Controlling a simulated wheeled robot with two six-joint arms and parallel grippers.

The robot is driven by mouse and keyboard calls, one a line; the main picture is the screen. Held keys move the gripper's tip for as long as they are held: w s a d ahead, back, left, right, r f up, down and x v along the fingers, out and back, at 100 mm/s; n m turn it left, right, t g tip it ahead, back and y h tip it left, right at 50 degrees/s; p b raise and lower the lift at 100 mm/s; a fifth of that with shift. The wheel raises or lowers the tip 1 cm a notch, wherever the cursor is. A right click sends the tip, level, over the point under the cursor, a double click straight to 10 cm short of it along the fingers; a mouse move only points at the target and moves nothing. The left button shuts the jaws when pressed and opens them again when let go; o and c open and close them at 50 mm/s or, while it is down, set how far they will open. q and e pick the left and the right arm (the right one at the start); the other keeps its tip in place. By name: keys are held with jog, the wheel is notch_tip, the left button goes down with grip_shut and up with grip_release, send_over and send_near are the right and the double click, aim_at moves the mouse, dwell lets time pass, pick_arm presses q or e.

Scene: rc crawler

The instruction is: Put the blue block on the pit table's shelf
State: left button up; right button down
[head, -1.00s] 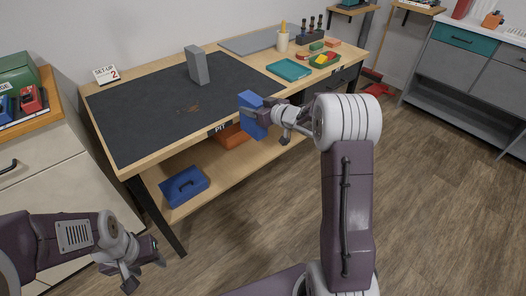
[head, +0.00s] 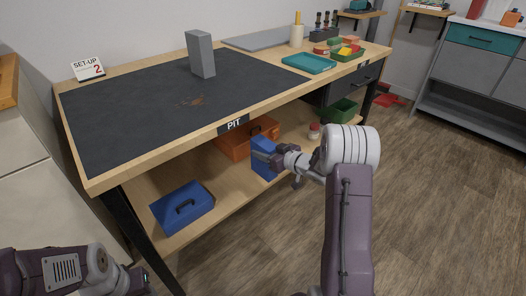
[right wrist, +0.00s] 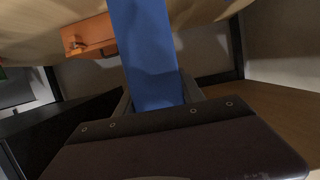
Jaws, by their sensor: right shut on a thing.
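The blue block (head: 262,157) is held in my right gripper (head: 276,160), which is shut on it. The block is at the front of the pit table (head: 150,158), below the level of its top, at the height of the space over the shelf (head: 232,190). In the right wrist view the block (right wrist: 150,55) stands out from between the fingers. I cannot tell whether it touches the shelf. My left gripper (head: 138,280) is at the bottom left, partly cut off, and its jaws are not clear.
On the shelf are a blue toolbox (head: 182,207), an orange toolbox (head: 245,138), a green bin (head: 340,112) and a small red-lidded jar (head: 314,131). Bare shelf lies between the two toolboxes. A grey block (head: 201,55) stands on the tabletop mat.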

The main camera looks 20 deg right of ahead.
jog(key=shift+w+a+f+p, duration=0.3)
jog(key=shift+w+a+p, duration=0.2)
jog(key=shift+w, duration=0.1)
jog(key=shift+w+a+f+p, duration=0.35)
jog(key=shift+w+p, duration=0.1)
jog(key=shift+w, duration=0.1)
jog(key=w+a+f+b, duration=0.4)
jog(key=w+f+b, duration=0.3)
jog(key=f+b, duration=0.1)
jog(key=shift+w+f, duration=0.3)
jog(key=shift+f, duration=0.55)
jog(key=c, duration=0.7)
grip_release()
